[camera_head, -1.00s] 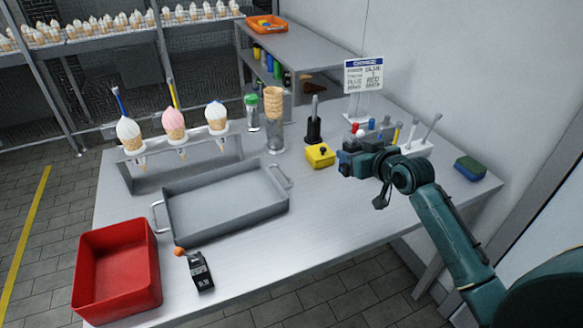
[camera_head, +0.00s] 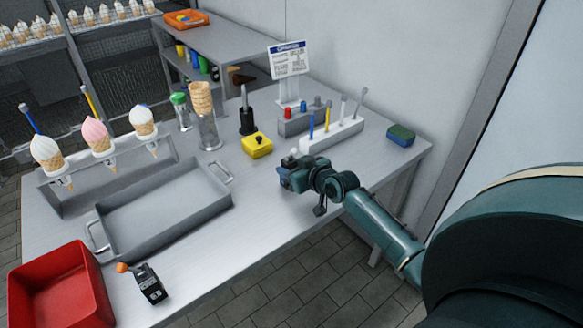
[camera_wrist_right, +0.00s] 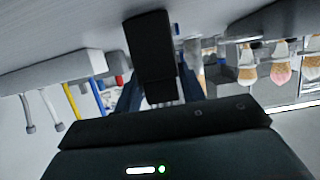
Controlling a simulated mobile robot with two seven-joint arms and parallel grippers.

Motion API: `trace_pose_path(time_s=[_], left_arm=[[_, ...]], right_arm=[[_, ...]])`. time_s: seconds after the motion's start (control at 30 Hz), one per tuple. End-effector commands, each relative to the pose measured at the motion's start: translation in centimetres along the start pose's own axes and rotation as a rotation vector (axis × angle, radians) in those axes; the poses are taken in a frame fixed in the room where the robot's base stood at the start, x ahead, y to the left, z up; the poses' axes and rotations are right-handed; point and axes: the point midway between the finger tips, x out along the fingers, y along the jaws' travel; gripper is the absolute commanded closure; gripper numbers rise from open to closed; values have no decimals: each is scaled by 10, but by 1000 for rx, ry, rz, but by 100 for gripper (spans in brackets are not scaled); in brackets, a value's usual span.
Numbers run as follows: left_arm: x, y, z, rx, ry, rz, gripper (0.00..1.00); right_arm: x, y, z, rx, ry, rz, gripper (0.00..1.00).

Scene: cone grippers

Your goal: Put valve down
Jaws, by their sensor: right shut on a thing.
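My right gripper (camera_head: 286,178) is over the front right part of the steel table (camera_head: 245,235), pointing left. In the right wrist view a dark block (camera_wrist_right: 150,45) sits between the bluish fingers, and the gripper is shut on it. I take this block to be the valve, but its shape is hard to make out. In the head view the gripper hides most of it, so I cannot tell whether it touches the table. My left gripper is not in view.
A yellow box (camera_head: 257,146) and a white holder with pens (camera_head: 332,137) stand behind the gripper. A grey tray (camera_head: 165,222), a red bin (camera_head: 60,285) and a black device (camera_head: 150,284) are to the left. Bare table lies around the gripper.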

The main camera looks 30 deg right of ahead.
Motion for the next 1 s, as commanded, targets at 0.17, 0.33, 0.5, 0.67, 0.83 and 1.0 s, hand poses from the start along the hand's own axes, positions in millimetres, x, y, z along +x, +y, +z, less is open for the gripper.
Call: trace_pose_path(time_s=[0.17, 0.33, 0.5, 0.67, 0.83, 1.0], left_arm=[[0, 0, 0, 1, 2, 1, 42], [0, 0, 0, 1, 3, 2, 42], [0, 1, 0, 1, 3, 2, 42], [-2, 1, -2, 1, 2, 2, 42], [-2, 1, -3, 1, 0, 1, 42], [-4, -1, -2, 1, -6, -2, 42]], right_arm=[[1, 0, 2, -1, 0, 0, 55], [1, 0, 2, -1, 0, 0, 42], [1, 0, 1, -1, 0, 0, 38], [-1, 0, -2, 0, 0, 0, 38], [-21, 0, 0, -2, -3, 0, 38], [-58, 0, 0, -4, -3, -1, 38]])
